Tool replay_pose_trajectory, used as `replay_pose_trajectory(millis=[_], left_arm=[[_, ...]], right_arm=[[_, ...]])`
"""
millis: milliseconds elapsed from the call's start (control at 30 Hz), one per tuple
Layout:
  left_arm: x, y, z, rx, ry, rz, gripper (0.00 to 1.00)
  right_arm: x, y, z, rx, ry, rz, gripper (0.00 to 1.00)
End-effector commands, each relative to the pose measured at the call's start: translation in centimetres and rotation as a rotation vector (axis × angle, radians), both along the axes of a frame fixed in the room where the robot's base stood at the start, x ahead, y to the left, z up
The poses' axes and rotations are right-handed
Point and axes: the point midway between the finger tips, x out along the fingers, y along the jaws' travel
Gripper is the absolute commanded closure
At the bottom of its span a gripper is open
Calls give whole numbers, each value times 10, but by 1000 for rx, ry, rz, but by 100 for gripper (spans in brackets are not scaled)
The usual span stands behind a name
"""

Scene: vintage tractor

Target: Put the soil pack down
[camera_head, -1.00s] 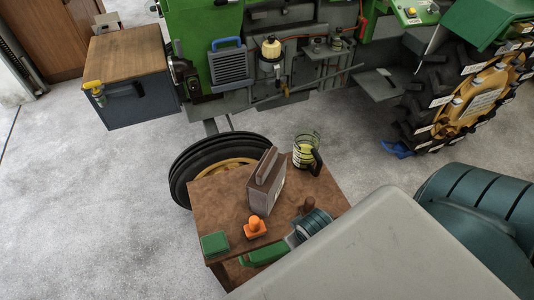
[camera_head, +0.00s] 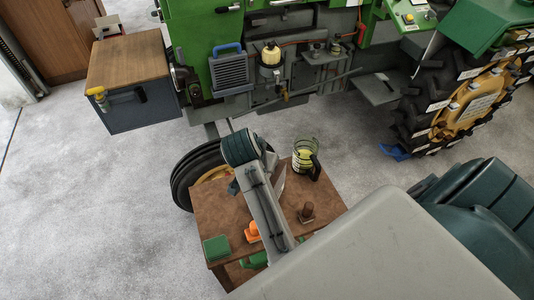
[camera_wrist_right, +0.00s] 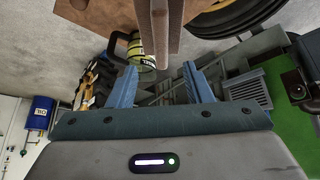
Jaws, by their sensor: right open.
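The soil pack is a brown, upright slab-like pack on the small brown table (camera_head: 212,205). In the head view my right arm covers most of it; a pale sliver of its side (camera_head: 280,184) shows beside the arm. In the right wrist view the pack (camera_wrist_right: 162,28) comes down from the top edge, in line with the gap between the fingers. My right gripper (camera_wrist_right: 162,82) is open, with one blue finger on each side of the gap. I cannot tell whether either finger touches the pack. My left gripper is not in view.
A jar with yellow contents (camera_head: 304,158), a brown knob-like object (camera_head: 306,212), an orange object (camera_head: 252,233) and a green box (camera_head: 216,248) stand on the table. A tyre (camera_head: 183,178) and the green tractor (camera_head: 205,45) are behind. Floor at left is clear.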

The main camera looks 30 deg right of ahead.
Motion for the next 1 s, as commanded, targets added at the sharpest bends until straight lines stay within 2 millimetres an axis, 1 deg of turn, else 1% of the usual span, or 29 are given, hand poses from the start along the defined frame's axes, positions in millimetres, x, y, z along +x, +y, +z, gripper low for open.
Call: replay_pose_trajectory(millis=[67, 133, 400, 533, 667, 767, 800, 900, 1000], left_arm=[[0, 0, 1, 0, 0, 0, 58], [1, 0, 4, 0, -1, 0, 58], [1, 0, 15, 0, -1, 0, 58], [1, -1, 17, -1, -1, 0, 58], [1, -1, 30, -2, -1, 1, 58], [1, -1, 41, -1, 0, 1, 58], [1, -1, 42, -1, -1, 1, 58], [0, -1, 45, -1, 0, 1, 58], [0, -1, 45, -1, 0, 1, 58]], right_arm=[[6, 1, 4, 1, -10, -27, 55], [9, -2, 0, -1, -10, -38, 55], [19, -19, -35, -1, -11, -38, 55], [20, -22, -43, 0, -11, -38, 55], [20, -26, -55, 1, -6, -37, 55], [22, -31, -68, 0, -6, -36, 55], [24, -33, -75, 0, -9, -37, 55], [27, -38, -85, -1, -10, -37, 55], [28, -39, -91, 1, -11, -38, 55]])
